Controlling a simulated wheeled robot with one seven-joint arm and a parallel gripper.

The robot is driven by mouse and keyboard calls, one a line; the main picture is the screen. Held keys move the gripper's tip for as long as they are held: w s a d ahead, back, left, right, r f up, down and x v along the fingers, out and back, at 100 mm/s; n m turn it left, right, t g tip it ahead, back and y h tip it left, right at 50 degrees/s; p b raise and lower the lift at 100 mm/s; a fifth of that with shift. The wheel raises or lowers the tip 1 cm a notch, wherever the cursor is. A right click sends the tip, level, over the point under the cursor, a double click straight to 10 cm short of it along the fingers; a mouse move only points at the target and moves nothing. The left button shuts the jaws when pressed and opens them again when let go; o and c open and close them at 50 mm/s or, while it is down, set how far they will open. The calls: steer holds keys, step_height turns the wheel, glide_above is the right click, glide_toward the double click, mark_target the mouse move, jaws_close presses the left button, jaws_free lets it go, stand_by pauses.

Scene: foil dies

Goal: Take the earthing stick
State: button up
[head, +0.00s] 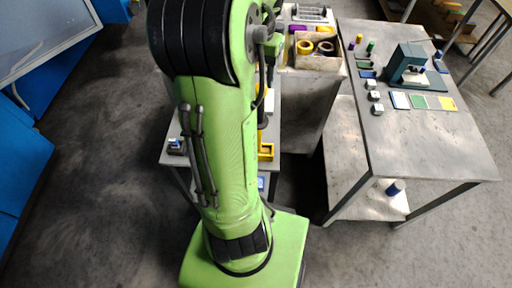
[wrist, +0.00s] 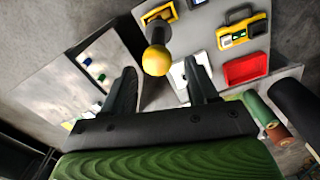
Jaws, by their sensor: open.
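A yellow round-ended thing (wrist: 157,60), perhaps the earthing stick seen nearly end-on, stands out from the grey table in the wrist view. It lies just beyond and between the fingertips of my gripper (wrist: 161,76). The gripper is open, with a finger on each side and nothing between them that I can see held. A dark stem shows above the yellow end.
Near the yellow end lie a white object (wrist: 181,78), a yellow device (wrist: 243,30) and a red tray (wrist: 245,69). Green and reddish rolls (wrist: 268,115) lie at right. In the head view, a bench with a teal press (head: 407,62) stands right; a box holds tape rolls (head: 305,47).

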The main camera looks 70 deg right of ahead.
mark_target(260, 101)
steer(key=f, duration=1)
steer(key=shift+s+d+f, duration=0.15)
steer(key=shift+s+d, duration=0.1)
jaws_close()
stand_by(0.8)
